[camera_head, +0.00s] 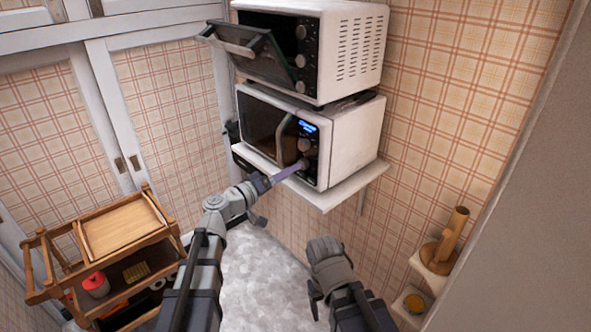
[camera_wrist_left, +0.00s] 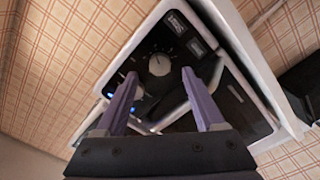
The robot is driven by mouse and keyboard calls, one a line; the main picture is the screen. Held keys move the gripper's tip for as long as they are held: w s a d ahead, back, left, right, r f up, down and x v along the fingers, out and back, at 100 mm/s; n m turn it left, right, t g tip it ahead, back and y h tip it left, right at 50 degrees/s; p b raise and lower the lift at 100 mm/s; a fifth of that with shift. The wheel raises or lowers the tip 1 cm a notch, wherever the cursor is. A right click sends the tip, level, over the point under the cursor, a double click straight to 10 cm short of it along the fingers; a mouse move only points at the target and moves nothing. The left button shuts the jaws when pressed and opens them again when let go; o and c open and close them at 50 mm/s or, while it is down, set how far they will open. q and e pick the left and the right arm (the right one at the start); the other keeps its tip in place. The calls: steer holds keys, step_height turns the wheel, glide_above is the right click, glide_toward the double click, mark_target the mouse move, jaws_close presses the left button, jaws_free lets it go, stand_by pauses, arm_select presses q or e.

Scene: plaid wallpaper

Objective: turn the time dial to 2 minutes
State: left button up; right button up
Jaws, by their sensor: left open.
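The white microwave (camera_head: 345,140) sits on a wall shelf, with a black control panel, a lit blue display (camera_head: 308,127) and round dials below it. My left gripper (camera_head: 300,164) is at the lower part of this panel. In the left wrist view, a round dial (camera_wrist_left: 160,65) with a pale pointer mark lies between and just beyond the open fingertips of the left gripper (camera_wrist_left: 160,76). I cannot tell whether they touch it. The dial's printed numbers are too small to read. My right gripper (camera_head: 316,292) hangs low, away from the microwave.
A white toaster oven (camera_head: 345,45) stands above the microwave with its door (camera_head: 245,50) tilted open. The white shelf edge (camera_head: 325,198) juts out below. A wooden cart (camera_head: 115,228) is at the lower left. Small corner shelves (camera_head: 432,262) are at the right.

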arm_select(q)
steer(key=v, duration=0.3)
steer(key=shift+s+a, duration=0.2)
steer(key=shift+s, duration=0.05)
